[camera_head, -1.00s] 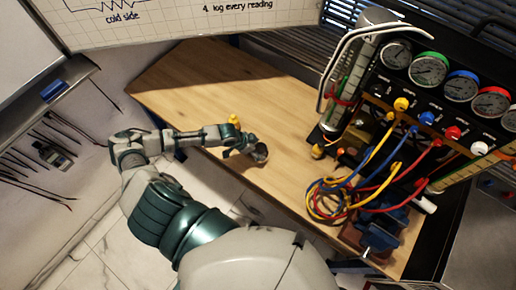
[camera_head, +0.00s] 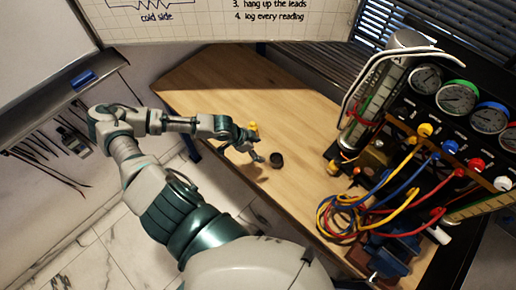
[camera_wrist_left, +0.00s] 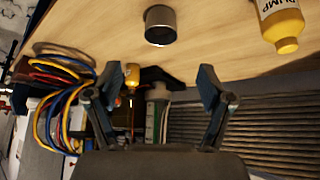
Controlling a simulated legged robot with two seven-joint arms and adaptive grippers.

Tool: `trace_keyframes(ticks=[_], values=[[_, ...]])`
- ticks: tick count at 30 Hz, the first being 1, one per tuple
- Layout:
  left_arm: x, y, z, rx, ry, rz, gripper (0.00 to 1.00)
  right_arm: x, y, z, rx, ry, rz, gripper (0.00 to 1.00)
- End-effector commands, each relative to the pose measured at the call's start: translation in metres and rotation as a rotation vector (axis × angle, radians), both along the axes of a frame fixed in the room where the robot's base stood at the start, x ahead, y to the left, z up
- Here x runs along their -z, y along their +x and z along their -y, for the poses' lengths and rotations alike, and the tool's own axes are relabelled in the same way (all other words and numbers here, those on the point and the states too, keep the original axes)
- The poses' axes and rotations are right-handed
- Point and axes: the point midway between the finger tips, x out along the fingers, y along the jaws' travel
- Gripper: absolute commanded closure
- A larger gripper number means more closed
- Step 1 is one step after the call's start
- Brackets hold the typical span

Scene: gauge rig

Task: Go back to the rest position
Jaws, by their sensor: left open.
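My left gripper (camera_head: 254,152) is open and empty above the wooden bench, just left of a small dark cup (camera_head: 276,160). The cup stands apart from the fingers. In the left wrist view the two fingers (camera_wrist_left: 160,76) are spread with nothing between them, and the cup (camera_wrist_left: 160,26) is beyond their tips. A yellow bottle (camera_head: 253,127) stands just behind the gripper. It also shows in the left wrist view (camera_wrist_left: 281,22), with a label reading "PUMP". My right gripper is not in view.
The gauge rig (camera_head: 455,98) stands at the right of the bench (camera_head: 225,85). Coiled red, blue and yellow hoses (camera_head: 345,212) hang in front of it. A whiteboard (camera_head: 220,22) is behind. Tools (camera_head: 50,150) hang at the left. The bench's back left is clear.

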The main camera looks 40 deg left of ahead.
Motion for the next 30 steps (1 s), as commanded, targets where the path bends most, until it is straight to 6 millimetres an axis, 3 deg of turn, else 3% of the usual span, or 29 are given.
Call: trace_keyframes(ticks=[14,17,20,25,27,30], values=[[0.001,0.000,0.000,0.001,-0.001,-0.001,0.19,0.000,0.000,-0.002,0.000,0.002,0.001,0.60],[0.006,-0.003,0.010,0.017,-0.006,-0.004,0.19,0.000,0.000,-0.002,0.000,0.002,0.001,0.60],[0.018,-0.012,0.041,0.068,-0.017,-0.006,0.19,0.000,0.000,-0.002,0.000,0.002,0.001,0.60],[0.042,-0.036,0.119,0.133,-0.033,0.023,0.19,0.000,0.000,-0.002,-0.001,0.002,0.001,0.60],[0.046,-0.044,0.141,0.107,-0.033,0.037,0.19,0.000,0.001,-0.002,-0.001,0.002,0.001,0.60],[0.049,-0.055,0.155,0.016,-0.019,0.041,0.19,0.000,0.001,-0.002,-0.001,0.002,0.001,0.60]])
